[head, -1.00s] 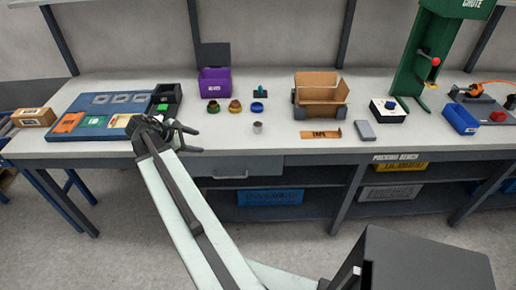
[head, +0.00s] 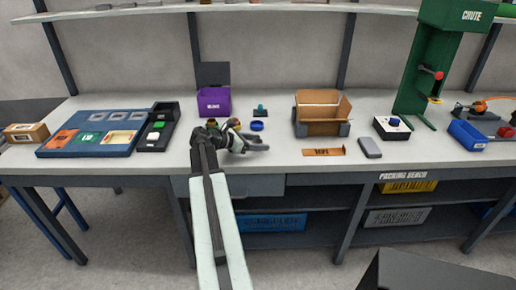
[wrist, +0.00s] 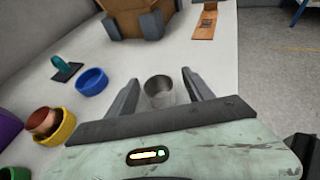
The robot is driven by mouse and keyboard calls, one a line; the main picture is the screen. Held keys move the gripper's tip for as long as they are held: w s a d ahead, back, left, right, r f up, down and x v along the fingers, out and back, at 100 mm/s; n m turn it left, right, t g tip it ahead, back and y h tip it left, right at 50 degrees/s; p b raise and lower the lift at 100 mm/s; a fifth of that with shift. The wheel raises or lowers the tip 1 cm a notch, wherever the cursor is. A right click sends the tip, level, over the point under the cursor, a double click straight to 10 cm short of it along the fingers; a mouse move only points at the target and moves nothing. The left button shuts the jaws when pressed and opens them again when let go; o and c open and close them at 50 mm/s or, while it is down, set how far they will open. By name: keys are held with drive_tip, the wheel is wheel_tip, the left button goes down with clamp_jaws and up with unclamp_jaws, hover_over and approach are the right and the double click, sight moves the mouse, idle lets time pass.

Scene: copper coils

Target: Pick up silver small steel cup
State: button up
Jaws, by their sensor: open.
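In the wrist view the small silver steel cup (wrist: 159,91) stands on the bench top between the two fingers of my gripper (wrist: 158,90). The fingers are open, one on each side of the cup, and I see gaps beside it. The near lower part of the cup is hidden by the gripper's body. In the head view my gripper (head: 256,143) is over the front part of the bench, and the cup is hidden behind it.
A blue dish (wrist: 91,81), a teal-handled stamp (wrist: 67,69) and a yellow ring with a copper piece (wrist: 52,126) lie left of the gripper in the wrist view. An open cardboard box (head: 320,112), an orange-brown strip (head: 323,152) and a grey block (head: 369,147) lie to the right.

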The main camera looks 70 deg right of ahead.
sight(261, 142)
drive_tip(key=x, duration=0.3)
drive_tip(key=shift+d+b, duration=0.1)
drive_tip(key=shift+b, duration=0.3)
drive_tip(key=shift+w, duration=0.1)
clamp_jaws()
drive_tip(key=shift+r, duration=0.1)
wheel_tip(261, 142, up, 10)
drive_tip(key=p, duration=1)
